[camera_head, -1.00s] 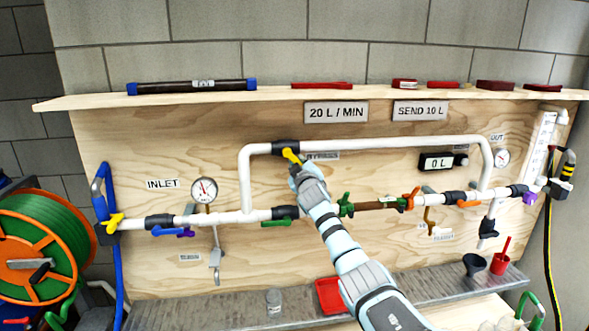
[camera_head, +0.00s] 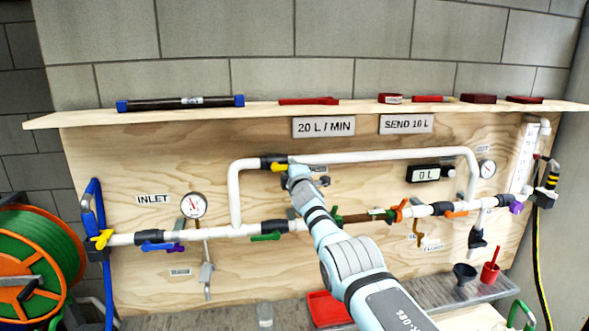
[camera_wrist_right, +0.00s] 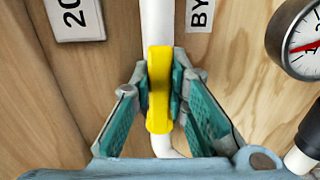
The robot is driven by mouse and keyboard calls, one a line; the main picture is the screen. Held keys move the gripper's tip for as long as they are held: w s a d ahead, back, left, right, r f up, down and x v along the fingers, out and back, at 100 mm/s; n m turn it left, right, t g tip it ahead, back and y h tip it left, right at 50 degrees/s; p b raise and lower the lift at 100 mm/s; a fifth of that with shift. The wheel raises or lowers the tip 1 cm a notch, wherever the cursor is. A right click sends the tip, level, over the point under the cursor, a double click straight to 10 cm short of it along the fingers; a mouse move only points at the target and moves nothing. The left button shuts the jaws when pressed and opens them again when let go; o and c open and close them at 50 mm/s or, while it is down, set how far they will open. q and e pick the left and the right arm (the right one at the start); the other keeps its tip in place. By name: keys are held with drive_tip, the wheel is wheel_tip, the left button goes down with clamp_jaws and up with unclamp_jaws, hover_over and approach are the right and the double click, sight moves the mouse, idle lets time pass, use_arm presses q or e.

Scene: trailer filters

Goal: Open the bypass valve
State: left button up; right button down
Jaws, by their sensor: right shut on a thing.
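The bypass valve is a black body (camera_head: 267,162) with a yellow handle (camera_head: 279,168) on the upper white pipe loop. In the right wrist view the yellow handle (camera_wrist_right: 158,85) lies lengthwise along the white pipe (camera_wrist_right: 158,20). My right gripper (camera_head: 291,170) reaches up to it from below. In the wrist view, the teal finger pads of my right gripper (camera_wrist_right: 162,92) are closed on both sides of the handle. The gripper hides part of the handle in the head view. My left gripper is not in view.
The inlet gauge (camera_head: 193,205) is at left. The lower pipe has a blue handle (camera_head: 157,246), a green handle (camera_head: 265,237) and orange handles. A shelf (camera_head: 360,107) runs above. A red tray (camera_head: 326,309) and a black funnel (camera_head: 464,273) sit on the ledge below.

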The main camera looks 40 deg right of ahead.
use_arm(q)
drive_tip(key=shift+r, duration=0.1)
use_arm(e)
drive_tip(key=shift+r+n, duration=0.25)
drive_tip(key=shift+n, duration=0.05)
drive_tip(key=c, duration=1.5)
unclamp_jaws()
drive_tip(key=shift+c, duration=0.2)
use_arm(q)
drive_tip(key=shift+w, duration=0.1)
use_arm(e)
drive_tip(key=shift+w+f, duration=0.1)
drive_tip(key=shift+f, duration=0.05)
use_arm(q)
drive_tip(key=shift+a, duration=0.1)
